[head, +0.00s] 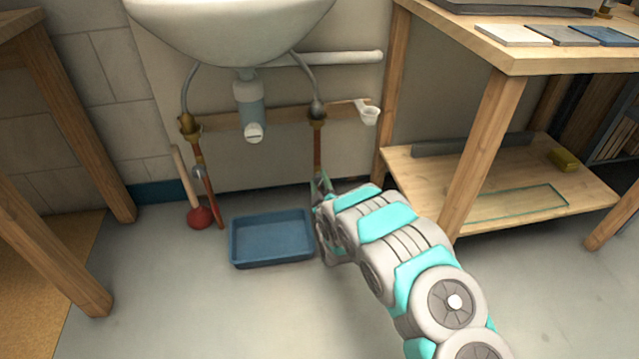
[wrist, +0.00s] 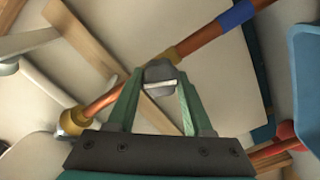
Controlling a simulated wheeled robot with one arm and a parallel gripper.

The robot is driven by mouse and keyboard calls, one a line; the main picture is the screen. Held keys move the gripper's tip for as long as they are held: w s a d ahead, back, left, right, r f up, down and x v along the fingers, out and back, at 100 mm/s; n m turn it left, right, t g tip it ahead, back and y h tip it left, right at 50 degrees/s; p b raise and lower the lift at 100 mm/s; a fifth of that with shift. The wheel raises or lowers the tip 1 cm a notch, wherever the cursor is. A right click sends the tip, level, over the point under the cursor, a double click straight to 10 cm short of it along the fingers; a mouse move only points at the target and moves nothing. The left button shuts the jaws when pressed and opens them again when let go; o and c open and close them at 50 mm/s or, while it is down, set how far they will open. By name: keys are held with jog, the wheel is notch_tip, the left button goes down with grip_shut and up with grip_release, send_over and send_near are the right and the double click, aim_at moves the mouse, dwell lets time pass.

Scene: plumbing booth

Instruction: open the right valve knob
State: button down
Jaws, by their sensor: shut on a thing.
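The right valve knob (wrist: 160,72) is a small dark grey block on the right copper pipe (wrist: 205,38), which runs diagonally through the wrist view. My gripper (wrist: 160,84) has its two green fingers on either side of the knob and is shut on it. In the head view, the right copper pipe (head: 317,148) hangs below the sink, and my gripper (head: 321,186) is at its lower part. My gripper hides the knob in that view. How far the knob is turned is hard to tell.
A blue tray (head: 271,240) lies on the floor left of my gripper. A wooden workbench (head: 490,150) stands right.

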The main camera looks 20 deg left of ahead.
jog(key=shift+a+n, duration=0.1)
jog(key=shift+n, duration=1.9)
jog(key=shift+c, duration=1.5)
grip_release()
jog(key=shift+s+f, duration=0.1)
jog(key=shift+s, duration=0.05)
jog(key=p+v, duration=0.1)
jog(key=v, duration=0.6)
jog(key=shift+s, duration=0.3)
